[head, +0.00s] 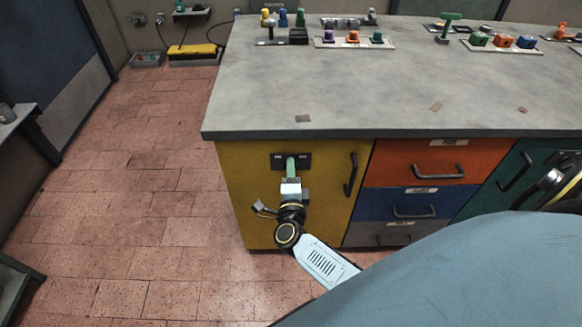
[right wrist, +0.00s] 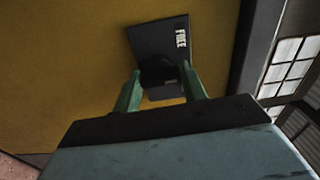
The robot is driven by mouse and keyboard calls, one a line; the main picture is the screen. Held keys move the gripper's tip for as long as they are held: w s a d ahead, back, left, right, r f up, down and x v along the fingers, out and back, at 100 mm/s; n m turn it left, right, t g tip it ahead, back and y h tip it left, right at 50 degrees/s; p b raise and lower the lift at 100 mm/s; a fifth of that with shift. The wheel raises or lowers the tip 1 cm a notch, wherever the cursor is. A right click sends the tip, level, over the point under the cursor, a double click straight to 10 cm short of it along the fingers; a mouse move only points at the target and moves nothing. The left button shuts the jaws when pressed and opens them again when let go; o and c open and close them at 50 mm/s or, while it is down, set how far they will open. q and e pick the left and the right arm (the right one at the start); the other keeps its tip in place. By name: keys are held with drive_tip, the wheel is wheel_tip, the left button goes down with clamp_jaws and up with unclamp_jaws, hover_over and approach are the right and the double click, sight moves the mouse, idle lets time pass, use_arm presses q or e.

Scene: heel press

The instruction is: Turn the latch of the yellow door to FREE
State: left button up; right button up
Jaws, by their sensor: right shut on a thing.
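The yellow door (head: 247,195) is at the left end of the bench front and looks closed. Its latch has a dark plate (head: 276,161) high on the door. In the right wrist view the plate (right wrist: 150,38) carries a white FREE label (right wrist: 181,38). My right gripper (head: 291,168) is at the plate, its green fingers on either side of the dark latch knob (right wrist: 162,90). It is shut on that knob. The fingers partly hide the knob, and I cannot tell which mark it points at. My left gripper is not in view.
A black door handle (head: 351,175) stands close right of the latch. Orange (head: 405,160), blue (head: 385,205) and grey drawers lie further right, then a green door (head: 490,195). The grey benchtop (head: 400,95) overhangs above. The tiled floor (head: 140,200) to the left is clear.

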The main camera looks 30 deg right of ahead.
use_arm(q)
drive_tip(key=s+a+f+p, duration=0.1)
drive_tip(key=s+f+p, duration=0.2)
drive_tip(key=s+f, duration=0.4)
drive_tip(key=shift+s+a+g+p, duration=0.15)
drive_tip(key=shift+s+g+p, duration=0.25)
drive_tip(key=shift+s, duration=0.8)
use_arm(e)
drive_tip(key=shift+n, duration=4.4)
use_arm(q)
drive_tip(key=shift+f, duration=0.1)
use_arm(e)
drive_tip(key=o, duration=1)
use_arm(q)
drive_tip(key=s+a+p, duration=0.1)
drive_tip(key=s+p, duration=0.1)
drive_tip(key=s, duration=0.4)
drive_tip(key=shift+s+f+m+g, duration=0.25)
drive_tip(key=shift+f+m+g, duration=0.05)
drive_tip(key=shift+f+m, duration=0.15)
use_arm(e)
drive_tip(key=v, duration=1.3)
drive_tip(key=shift+s+a, duration=0.1)
drive_tip(key=shift+s, duration=0.1)
